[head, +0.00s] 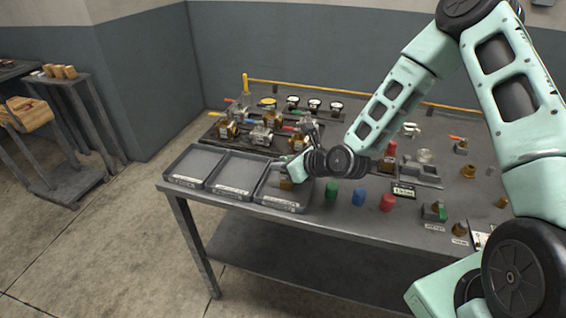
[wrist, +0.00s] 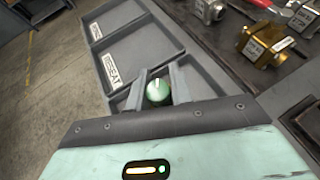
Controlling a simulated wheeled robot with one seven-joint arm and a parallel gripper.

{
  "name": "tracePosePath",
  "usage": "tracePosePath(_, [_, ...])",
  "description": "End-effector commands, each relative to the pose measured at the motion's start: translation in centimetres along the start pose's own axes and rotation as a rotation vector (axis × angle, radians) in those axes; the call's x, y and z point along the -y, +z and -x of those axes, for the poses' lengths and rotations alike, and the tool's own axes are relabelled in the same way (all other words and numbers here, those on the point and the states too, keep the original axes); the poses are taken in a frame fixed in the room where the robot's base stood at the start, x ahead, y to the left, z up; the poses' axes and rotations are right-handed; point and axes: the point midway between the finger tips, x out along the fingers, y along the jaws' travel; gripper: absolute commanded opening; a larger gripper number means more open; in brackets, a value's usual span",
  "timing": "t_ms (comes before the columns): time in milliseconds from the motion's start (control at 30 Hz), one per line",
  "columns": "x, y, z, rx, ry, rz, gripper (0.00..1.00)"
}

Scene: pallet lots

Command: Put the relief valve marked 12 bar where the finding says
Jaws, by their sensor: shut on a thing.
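My gripper (head: 289,175) is over the right-hand one of three grey trays (head: 257,197) at the table's left front. It is shut on a valve with a brass body (head: 286,185). In the wrist view, the valve's round green top (wrist: 158,91) with a white mark shows between the two fingers (wrist: 158,80). Its pressure marking cannot be read. I cannot tell whether the valve touches the tray floor. The middle tray (head: 233,190) and left tray (head: 185,181) look empty. The middle tray's label (wrist: 115,65) seems to read RESEAT; the other labels are unreadable.
A dark mat (head: 215,140) with several brass and steel valves lies behind the trays. Green, blue and red caps (head: 331,190) stand right of them. A side stand (head: 75,85) is at far left.

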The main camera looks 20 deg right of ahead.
Motion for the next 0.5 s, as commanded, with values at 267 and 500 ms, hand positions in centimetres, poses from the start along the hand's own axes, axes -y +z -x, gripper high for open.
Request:
tracePosePath(267, [-0.02,-0.29,-0.14,-0.001,0.000,0.000,0.27])
tracePosePath(500, [-0.01,-0.24,-0.12,-0.001,0.000,0.000,0.44])
